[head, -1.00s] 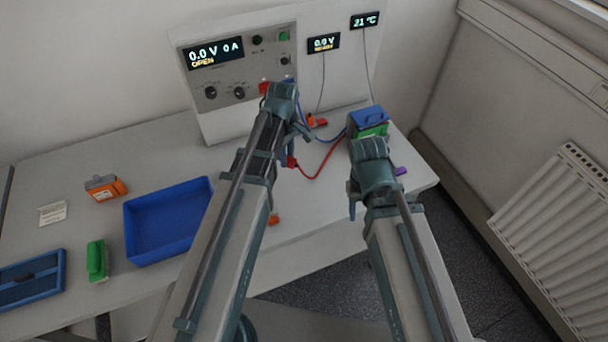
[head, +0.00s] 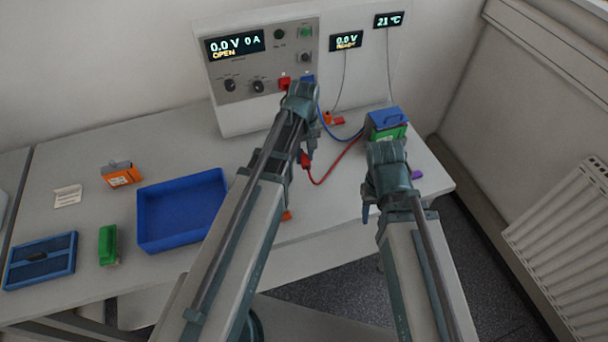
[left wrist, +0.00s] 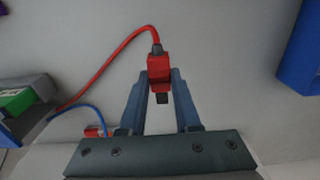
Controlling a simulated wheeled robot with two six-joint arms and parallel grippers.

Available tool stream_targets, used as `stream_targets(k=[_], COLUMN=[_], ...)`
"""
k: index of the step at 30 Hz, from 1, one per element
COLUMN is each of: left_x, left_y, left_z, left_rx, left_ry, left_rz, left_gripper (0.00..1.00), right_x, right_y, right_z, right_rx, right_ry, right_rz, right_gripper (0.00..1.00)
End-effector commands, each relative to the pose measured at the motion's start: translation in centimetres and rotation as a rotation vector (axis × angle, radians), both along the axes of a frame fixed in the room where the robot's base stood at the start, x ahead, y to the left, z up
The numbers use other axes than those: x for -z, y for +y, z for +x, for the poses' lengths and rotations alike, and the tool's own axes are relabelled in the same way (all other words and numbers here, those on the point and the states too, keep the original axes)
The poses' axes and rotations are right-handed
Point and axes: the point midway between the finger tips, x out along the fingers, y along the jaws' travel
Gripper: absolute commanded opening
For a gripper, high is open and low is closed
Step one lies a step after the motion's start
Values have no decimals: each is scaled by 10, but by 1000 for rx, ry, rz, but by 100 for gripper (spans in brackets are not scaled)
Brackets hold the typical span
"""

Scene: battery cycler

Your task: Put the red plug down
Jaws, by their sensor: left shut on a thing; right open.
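The red plug (left wrist: 159,68) is held between the two fingertips of my left gripper (left wrist: 160,76) in the left wrist view, its dark tip pointing toward the palm. A red cable runs from the plug's other end. In the head view the plug (head: 305,159) shows just beside my left gripper (head: 302,150), over the light table (head: 335,200). I cannot tell the plug's height above the table. My right gripper (head: 368,212) is open at the table's right part, mostly hidden by its own arm.
The cycler (head: 265,75) stands at the back. A blue-topped green battery (head: 387,123) is at the right, joined by the red and blue cables. A blue tray (head: 143,220) and an orange block (head: 121,174) lie left. Open table lies between the tray and the cycler.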

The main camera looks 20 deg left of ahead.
Motion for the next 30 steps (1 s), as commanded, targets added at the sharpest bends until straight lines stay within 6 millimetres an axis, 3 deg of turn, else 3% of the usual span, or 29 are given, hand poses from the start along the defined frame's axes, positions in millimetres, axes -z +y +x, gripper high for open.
stream_targets(k=[1, 5, 14, 23, 30], left_x=[17, 34, 39, 73, 71], left_y=[0, 0, 0, 0, 0], left_z=[0, 0, 0, 0, 0], left_rx=[-1, -1, -1, -1, -1], left_ry=[0, 0, 0, 0, 0], left_rz=[0, 0, 0, 0, 0], left_gripper=[0, 0, 0, 0, 0], right_x=[17, 34, 39, 73, 71], right_y=[0, 0, 0, 0, 0], right_z=[0, 0, 0, 0, 0], right_rx=[1, 1, 1, 1, 1], right_ry=[0, 0, 0, 0, 0], right_rz=[0, 0, 0, 0, 0], right_gripper=[50, 50, 50, 50, 50])
